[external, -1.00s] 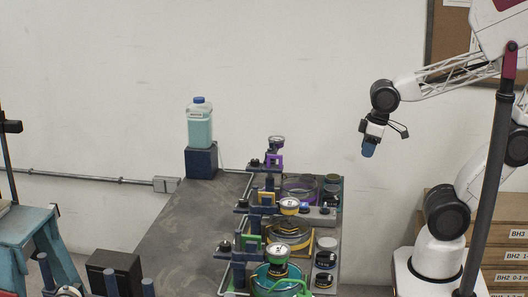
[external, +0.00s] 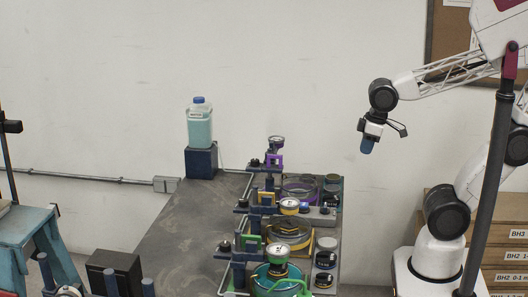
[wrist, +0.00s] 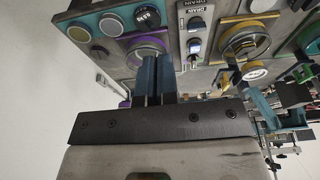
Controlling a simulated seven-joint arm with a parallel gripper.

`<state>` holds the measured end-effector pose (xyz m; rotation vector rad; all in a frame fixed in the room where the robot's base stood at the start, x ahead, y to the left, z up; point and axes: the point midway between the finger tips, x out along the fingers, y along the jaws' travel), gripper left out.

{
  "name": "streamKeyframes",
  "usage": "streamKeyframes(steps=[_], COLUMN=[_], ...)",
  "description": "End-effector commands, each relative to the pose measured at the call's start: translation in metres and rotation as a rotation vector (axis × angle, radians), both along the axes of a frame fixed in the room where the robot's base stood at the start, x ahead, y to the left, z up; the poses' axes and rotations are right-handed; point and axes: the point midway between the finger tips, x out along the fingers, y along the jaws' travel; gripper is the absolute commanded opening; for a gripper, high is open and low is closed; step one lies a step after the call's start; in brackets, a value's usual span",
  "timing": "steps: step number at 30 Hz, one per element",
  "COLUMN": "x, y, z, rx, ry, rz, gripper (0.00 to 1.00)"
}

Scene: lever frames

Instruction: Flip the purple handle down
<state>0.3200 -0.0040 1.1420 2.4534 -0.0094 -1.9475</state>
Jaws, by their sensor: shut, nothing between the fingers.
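Purple parts sit at the far end of the bench panel: a small upright purple bracket (external: 275,160) with a gauge above it, and a purple ring (external: 300,188) below it. In the wrist view the purple ring (wrist: 150,46) is partly hidden behind my fingers. I cannot tell the purple handle's exact position. My gripper (external: 367,147) hangs in the air, above and to the right of the purple parts, apart from them. Its blue fingers (wrist: 156,76) are closed together and empty.
A yellow ring unit (external: 289,232) and a teal unit (external: 279,274) stand nearer along the same bench. A jug of blue liquid (external: 200,126) stands at the back left on a dark block (external: 201,162). The grey bench top (external: 185,230) is clear on the left.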

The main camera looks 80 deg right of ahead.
Motion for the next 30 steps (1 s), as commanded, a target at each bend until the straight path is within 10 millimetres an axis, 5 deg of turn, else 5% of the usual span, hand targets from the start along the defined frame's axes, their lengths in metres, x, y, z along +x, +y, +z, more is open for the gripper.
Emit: streamKeyframes(steps=[11,30], x=[0.045,0.171], y=[-0.002,-0.011], z=[0.024,0.069], rx=[-0.043,-0.128], ry=[0.034,0.114], rz=[0.199,0.746], gripper=[0.0,0.0])
